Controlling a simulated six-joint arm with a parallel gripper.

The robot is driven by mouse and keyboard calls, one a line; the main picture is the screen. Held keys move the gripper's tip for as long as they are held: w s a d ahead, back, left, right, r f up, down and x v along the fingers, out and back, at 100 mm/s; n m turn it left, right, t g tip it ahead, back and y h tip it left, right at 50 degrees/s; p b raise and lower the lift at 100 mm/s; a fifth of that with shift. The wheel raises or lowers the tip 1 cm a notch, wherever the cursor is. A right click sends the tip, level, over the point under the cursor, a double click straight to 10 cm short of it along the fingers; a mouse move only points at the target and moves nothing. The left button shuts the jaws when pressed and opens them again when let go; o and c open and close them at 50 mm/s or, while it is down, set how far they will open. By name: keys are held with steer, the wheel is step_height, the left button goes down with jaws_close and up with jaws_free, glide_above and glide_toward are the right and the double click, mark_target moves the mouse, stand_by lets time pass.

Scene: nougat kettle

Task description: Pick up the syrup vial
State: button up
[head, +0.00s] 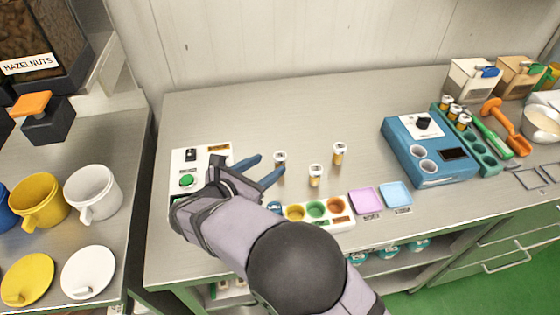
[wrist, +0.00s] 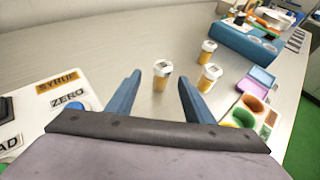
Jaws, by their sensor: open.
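Three small amber vials with white caps stand upright on the steel counter: a left one (head: 280,159), a front one (head: 315,177) and a back right one (head: 339,154). They look alike, and I cannot tell from their labels which is the syrup vial. My gripper (head: 270,166) is open and empty, its blue fingers pointing at the left vial. In the wrist view the left vial (wrist: 161,78) appears between and just ahead of the fingertips (wrist: 159,79). The front vial (wrist: 209,79) and back right vial (wrist: 208,53) are right of the fingers.
A white tray with coloured wells (head: 345,220) and pink (head: 365,200) and blue (head: 396,195) pads lie at the front. A blue machine (head: 430,150) stands right.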

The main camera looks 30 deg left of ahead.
mark_target(276, 162)
steer(key=x, duration=0.1)
steer(key=p+x, duration=0.1)
steer(key=x, duration=0.2)
steer(key=shift+d+p, duration=0.3)
steer(key=shift+p, duration=0.05)
steer(key=shift+w+f, duration=0.3)
steer(key=shift+w, duration=0.15)
steer(key=c, duration=1.1)
